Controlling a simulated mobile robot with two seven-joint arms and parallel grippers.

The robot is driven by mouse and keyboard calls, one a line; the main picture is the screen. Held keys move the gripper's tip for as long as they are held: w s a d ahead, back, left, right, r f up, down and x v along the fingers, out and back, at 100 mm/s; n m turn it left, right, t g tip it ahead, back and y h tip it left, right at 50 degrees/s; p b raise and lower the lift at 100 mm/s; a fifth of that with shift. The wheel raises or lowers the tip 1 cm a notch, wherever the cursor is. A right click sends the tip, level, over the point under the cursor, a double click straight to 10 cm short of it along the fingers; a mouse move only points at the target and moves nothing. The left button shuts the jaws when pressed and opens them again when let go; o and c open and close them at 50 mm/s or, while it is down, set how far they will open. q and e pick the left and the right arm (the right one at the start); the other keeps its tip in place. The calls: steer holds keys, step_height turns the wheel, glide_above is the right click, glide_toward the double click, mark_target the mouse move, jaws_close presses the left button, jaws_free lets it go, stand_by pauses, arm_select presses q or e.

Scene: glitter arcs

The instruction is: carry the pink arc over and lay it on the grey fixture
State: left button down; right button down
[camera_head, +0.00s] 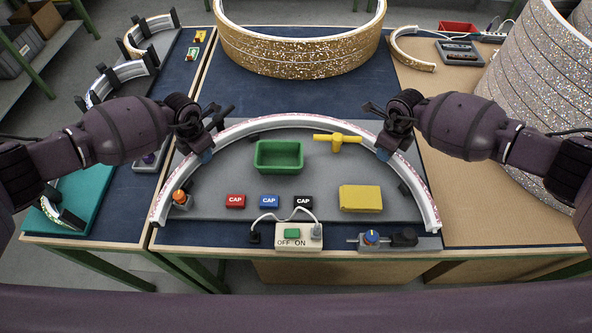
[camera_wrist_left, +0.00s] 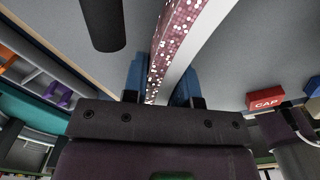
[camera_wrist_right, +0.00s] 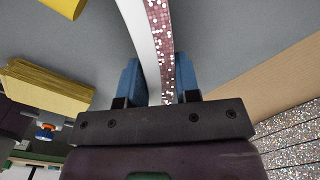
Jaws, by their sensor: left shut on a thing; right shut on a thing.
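The pink arc (camera_head: 290,121) is a curved strip with a white face and pink glitter on its outer side. It spans the grey fixture (camera_head: 222,178) in the head view, its two ends toward me. My left gripper (camera_head: 207,152) is shut on its left part, and my right gripper (camera_head: 384,152) on its right part. The wrist views show the strip between blue fingertips, at my left gripper (camera_wrist_left: 160,88) and at my right gripper (camera_wrist_right: 160,88). Dark posts stand by the arc on the fixture. I cannot tell whether the arc touches the fixture or hangs just above.
A switch box (camera_head: 299,236) sits at the front edge. A large gold glitter ring (camera_head: 300,52) stands behind; a silver glitter stack (camera_head: 540,90) stands right.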

arm_select(q)
steer(key=shift+d+f, duration=0.15)
steer(key=shift+d, duration=0.15)
arm_select(e)
steer(key=shift+a+f, duration=0.2)
steer(key=shift+a, duration=0.1)
arm_select(q)
steer(key=c, duration=1.2)
jaws_free()
arm_select(e)
steer(key=c, duration=1.1)
jaws_free()
arm_select(q)
steer(key=o, duration=0.3)
steer(key=shift+a, duration=0.1)
arm_select(e)
steer(key=shift+o, duration=1.4)
arm_select(q)
steer(key=shift+a, duration=0.1)
arm_select(e)
steer(key=shift+d, duration=0.15)
steer(key=shift+d, duration=0.1)
steer(key=shift+r, duration=0.1)
arm_select(q)
step_height(320, 180, up, 12)
steer(key=shift+s, duration=0.15)
arm_select(e)
step_height(320, 180, up, 12)
steer(key=shift+s, duration=0.2)
